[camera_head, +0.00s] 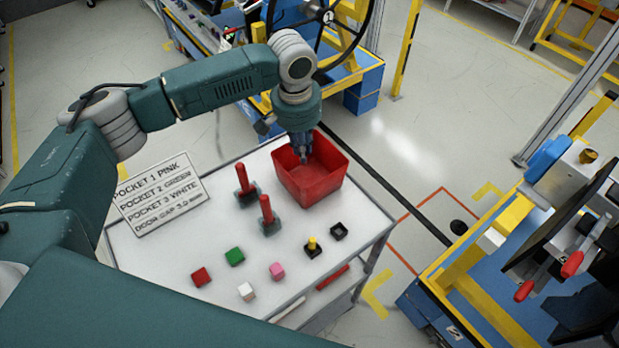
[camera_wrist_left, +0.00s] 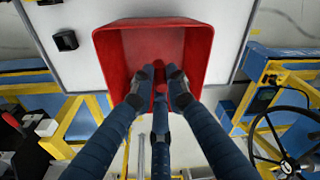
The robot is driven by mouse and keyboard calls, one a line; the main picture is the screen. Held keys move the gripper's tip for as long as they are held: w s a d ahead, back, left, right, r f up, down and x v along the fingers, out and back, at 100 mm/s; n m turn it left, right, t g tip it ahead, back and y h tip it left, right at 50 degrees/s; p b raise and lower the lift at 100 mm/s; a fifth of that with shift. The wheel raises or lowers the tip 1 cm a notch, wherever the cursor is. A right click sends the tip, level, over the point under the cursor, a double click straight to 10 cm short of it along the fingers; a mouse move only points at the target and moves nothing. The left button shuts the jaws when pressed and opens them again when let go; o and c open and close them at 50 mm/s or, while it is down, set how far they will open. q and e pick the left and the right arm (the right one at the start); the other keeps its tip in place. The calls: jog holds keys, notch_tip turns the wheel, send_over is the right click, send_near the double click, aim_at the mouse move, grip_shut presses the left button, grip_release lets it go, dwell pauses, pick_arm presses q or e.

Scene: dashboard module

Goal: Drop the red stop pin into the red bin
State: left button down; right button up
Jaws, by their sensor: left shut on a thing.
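The red bin (camera_head: 318,190) stands open at the back right of the white table. My left gripper (camera_head: 303,155) points down into the bin's opening. In the left wrist view its fingers (camera_wrist_left: 158,80) are closed around a small red piece, the red stop pin (camera_wrist_left: 160,88), which shows against the red bin (camera_wrist_left: 112,62). Most of the pin is hidden by the fingers, and I cannot tell how far it is above the bin floor. My right gripper is not in view.
Two red pins stand upright in dark holders, one farther back (camera_head: 245,185) and one nearer (camera_head: 266,212). A red block (camera_head: 201,277), a green block (camera_head: 234,256), a pink block (camera_head: 277,270) and a white block (camera_head: 247,292) lie in front. A printed sign (camera_head: 160,195) is at left.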

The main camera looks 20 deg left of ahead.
pick_arm(q)
jog(key=shift+s, duration=0.1)
jog(key=c, duration=1.6)
grip_release()
jog(key=shift+f, duration=0.1)
jog(key=shift+c, duration=0.2)
notch_tip(320, 180, up, 12)
jog(key=s, duration=0.1)
jog(key=shift+s, duration=0.2)
jog(key=shift+a, duration=0.1)
jog(key=shift+f, duration=0.1)
